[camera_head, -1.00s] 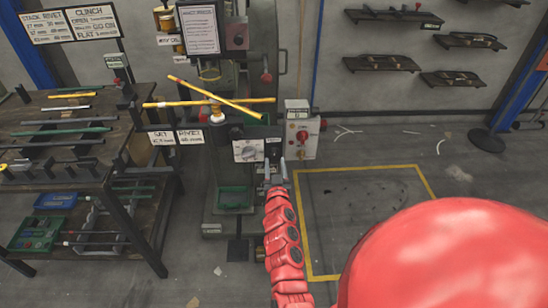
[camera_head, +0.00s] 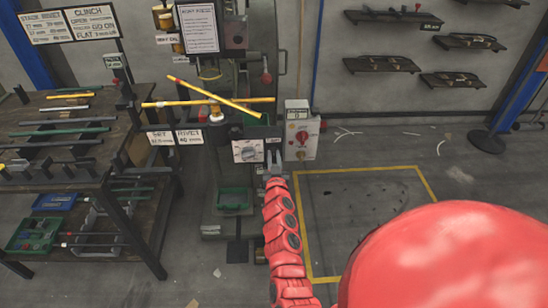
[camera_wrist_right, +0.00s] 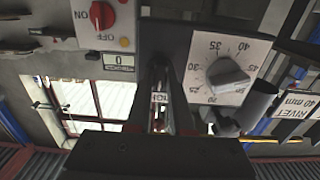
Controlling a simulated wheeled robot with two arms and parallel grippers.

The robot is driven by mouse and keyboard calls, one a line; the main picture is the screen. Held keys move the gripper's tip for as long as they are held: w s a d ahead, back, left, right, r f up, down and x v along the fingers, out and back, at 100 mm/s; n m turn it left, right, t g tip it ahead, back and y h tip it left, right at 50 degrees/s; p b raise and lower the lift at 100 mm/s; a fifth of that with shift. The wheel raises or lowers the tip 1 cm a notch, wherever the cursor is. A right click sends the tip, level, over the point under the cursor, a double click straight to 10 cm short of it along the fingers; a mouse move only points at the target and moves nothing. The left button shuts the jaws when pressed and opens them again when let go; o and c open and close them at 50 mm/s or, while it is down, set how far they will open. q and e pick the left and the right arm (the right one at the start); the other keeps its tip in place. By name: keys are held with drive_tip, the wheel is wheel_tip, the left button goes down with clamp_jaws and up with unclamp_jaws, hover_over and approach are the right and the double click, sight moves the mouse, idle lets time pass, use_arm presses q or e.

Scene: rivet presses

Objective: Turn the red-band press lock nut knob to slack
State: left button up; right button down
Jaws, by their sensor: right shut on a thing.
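The press (camera_head: 235,180) stands in the middle of the head view. On its front is a white dial plate (camera_head: 247,151) with a grey pointer knob, which also shows in the right wrist view (camera_wrist_right: 228,75). My right gripper (camera_head: 274,160) is at the press front, just right of this dial. In the wrist view its fingers (camera_wrist_right: 160,80) are close together against a dark part of the press. They are shut on the lock nut knob, which the fingers mostly hide. I cannot make out a red band. My left gripper is not in view.
A control box with a red switch (camera_head: 302,138) stands right of the gripper; the switch also shows in the wrist view (camera_wrist_right: 102,15). A dark cylinder (camera_wrist_right: 258,106) sits close beside the fingers. Yellow rods (camera_head: 215,98) cross above the dial. A loaded rack table (camera_head: 110,160) stands left.

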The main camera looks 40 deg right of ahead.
idle(0.4)
drive_tip(key=n, duration=0.2)
drive_tip(key=n+b, duration=0.1)
drive_tip(key=n, duration=0.1)
drive_tip(key=shift+w+a, duration=0.1)
drive_tip(key=shift+a, duration=0.1)
drive_tip(key=n+b, duration=0.2)
drive_tip(key=n, duration=0.3)
drive_tip(key=shift+f, duration=0.15)
drive_tip(key=shift+n+b, duration=0.35)
drive_tip(key=shift+n, duration=4.05)
drive_tip(key=c, duration=0.8)
unclamp_jaws()
